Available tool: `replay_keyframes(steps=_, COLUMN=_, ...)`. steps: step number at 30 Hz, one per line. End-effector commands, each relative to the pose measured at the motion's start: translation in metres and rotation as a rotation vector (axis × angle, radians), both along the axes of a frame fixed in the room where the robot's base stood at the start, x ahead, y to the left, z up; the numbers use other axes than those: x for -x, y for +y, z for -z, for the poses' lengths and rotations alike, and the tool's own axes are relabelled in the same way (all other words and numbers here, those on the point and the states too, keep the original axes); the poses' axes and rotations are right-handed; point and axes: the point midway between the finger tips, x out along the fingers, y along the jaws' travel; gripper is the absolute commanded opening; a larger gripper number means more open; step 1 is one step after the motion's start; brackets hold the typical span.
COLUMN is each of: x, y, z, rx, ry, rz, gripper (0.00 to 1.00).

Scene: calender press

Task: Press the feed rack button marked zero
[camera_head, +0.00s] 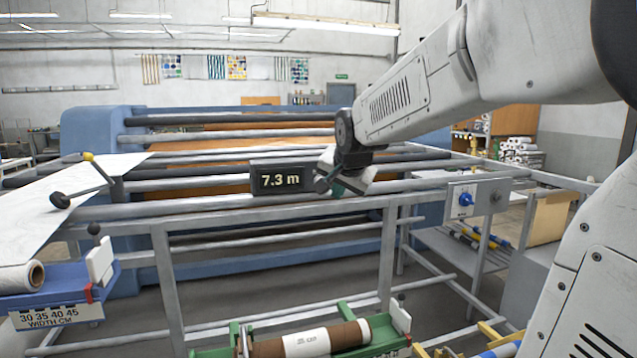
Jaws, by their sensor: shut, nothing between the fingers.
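A dark display box (281,179) reading "7.3 m" is mounted on the grey rack's rail near the middle of the head view. My gripper (326,184) is shut and empty, just right of the display. Its fingers point down and left, close to the box's right end; whether they touch anything I cannot tell. I see no button marked zero; the gripper covers the area just right of the display.
A panel with a blue knob (466,199) is on the rack at right. A blue width gauge (48,296) with a white roll stands at left. A green cradle (383,334) holds a brown roll low in front. My arm fills the right side.

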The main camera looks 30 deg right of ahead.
Motion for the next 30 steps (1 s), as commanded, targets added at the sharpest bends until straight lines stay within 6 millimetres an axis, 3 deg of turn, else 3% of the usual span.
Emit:
replay_keyframes(steps=5, x=-0.010, y=-0.003, z=0.000, rx=0.000, ry=0.001, rz=-0.001, gripper=0.00)
replay_keyframes(steps=21, x=-0.075, y=-0.021, z=0.000, rx=0.000, ry=0.001, rz=-0.001, gripper=0.00)
replay_keyframes(steps=30, x=-0.084, y=-0.024, z=0.000, rx=0.000, ry=0.001, rz=-0.001, gripper=0.00)
